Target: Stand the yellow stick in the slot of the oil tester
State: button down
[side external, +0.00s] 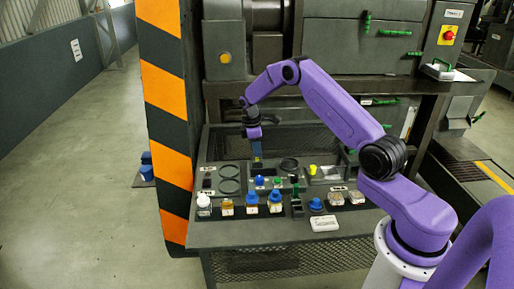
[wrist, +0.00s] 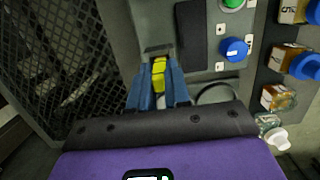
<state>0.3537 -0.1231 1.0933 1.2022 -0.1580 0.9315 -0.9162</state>
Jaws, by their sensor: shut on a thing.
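My gripper (wrist: 158,82) is shut on the yellow stick (wrist: 158,70), which shows between its two blue fingers in the wrist view. The oil tester (wrist: 207,66) is the grey unit with a dark panel, a blue button and a green button. A slot-like recess (wrist: 157,50) lies just beyond the stick's far end; I cannot tell whether the stick is inside it or above it. In the side view my gripper (side external: 256,158) points down over the back left of the tester (side external: 268,190). The stick is too small there to make out clearly.
Several small bottles and jars, such as a white-capped one (side external: 204,206) and a blue-capped one (side external: 275,203), line the bench front. A yellow item (side external: 312,170) stands right of the tester. Dark mesh (wrist: 55,60) is left in the wrist view.

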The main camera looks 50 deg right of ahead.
jog(key=shift+f, duration=0.25)
dwell(0.5)
jog(key=c, duration=0.6)
grip_release()
jog(key=shift+r, duration=4.5)
